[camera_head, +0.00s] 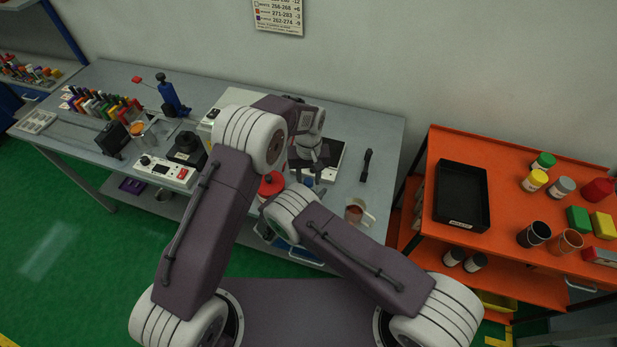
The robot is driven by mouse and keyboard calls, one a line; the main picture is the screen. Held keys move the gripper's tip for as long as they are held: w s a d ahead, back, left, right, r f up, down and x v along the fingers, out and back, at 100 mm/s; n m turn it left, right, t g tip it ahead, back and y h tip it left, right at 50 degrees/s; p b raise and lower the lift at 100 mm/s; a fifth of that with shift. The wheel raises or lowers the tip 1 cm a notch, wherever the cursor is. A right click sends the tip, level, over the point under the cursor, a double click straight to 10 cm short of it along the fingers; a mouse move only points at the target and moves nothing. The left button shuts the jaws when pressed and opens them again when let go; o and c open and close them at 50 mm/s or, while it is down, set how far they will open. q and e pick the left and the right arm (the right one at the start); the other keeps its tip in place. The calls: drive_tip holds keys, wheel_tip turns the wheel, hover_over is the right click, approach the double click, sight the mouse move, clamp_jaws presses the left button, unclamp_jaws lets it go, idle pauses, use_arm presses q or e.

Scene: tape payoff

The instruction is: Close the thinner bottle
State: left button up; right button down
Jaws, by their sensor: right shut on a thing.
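My left arm reaches over the grey workbench, and its wrist and gripper (309,152) are above a dark pad (331,152) near the back. Its fingers are too small and covered to tell open from shut. My right arm is folded low over the bench's front edge. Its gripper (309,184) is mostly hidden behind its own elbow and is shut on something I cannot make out. A red-topped round container (270,186) shows between the two arms. I cannot tell whether it is the thinner bottle; no bottle or loose cap is clearly identifiable.
A cup with brown contents (354,211) stands at the bench's front right, near a black tool (367,165). A white control box (165,172) and a blue stand (172,97) are on the left. An orange cart (450,224) with a black tray (462,221) stands right.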

use_arm(q)
drive_tip(key=shift+o, duration=0.3)
wheel_tip(320, 180, up, 12)
idle(0.4)
use_arm(e)
drive_tip(key=c, duration=0.6)
unclamp_jaws()
drive_tip(key=b+v, duration=0.2)
drive_tip(key=v, duration=0.6)
use_arm(q)
drive_tip(key=shift+f, duration=1.2)
use_arm(e)
drive_tip(key=shift+s+a+r, duration=0.25)
drive_tip(key=shift+s, duration=0.2)
